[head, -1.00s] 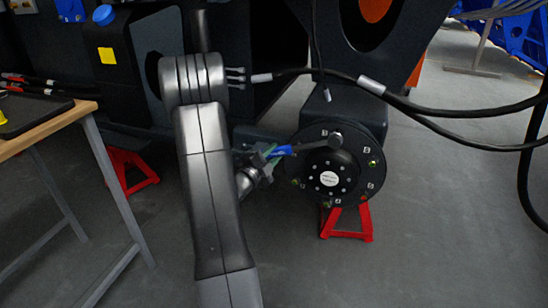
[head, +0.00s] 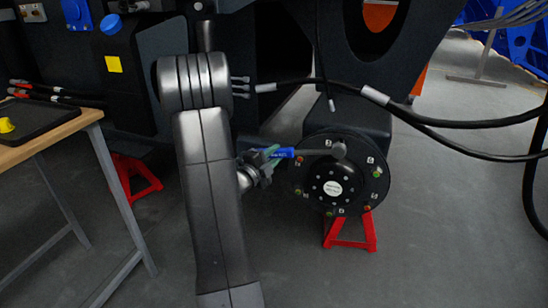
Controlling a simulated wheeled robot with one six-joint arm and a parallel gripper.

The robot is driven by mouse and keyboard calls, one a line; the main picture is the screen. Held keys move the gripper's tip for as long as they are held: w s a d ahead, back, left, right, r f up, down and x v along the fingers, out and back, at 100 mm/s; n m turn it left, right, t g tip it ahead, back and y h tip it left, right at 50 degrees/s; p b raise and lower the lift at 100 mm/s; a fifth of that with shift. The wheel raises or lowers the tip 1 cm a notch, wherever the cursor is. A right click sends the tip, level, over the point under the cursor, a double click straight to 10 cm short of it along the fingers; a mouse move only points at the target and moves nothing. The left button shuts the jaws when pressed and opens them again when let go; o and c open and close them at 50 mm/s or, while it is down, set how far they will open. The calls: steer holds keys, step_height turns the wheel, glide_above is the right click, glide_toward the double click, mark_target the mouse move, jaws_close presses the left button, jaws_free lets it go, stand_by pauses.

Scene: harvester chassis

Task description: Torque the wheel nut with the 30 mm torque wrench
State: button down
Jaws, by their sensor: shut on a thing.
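The torque wrench (head: 312,152) has a blue handle and a grey shaft that ends in a round grey head. My gripper (head: 268,157) is shut on the blue handle, left of the hub. The wrench lies nearly level across the upper face of the black wheel hub (head: 327,188). Its head (head: 339,150) is over the top part of the bolt circle; whether it sits on a nut cannot be told, as the head hides what is behind it. Several small coloured nuts or studs (head: 377,174) show around the hub rim, with small white labels.
Black hoses (head: 450,122) hang across in front of the chassis, above and right of the hub. Red stands (head: 350,232) are on the floor under the hub and at left. A wooden-topped table (head: 60,137) with a black tray is at left. The floor at right is clear.

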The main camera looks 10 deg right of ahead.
steer(key=shift+w+a+r+m+g, duration=0.15)
steer(key=shift+r+m, duration=0.3)
steer(key=shift+r, duration=0.35)
steer(key=shift+a+r+m+g, duration=0.15)
steer(key=shift+r+m, duration=0.3)
steer(key=shift+r, duration=0.3)
steer(key=shift+d, duration=0.1)
step_height(320, 180, up, 3)
steer(key=shift+m+y+p, duration=0.3)
steer(key=shift+m+p, duration=0.35)
steer(key=shift+m, duration=0.15)
steer(key=s+d+f+n+t+b, duration=0.2)
steer(key=f+n, duration=0.7)
steer(key=f, duration=0.5)
steer(key=shift+d+h, duration=0.4)
steer(key=shift+d, duration=0.3)
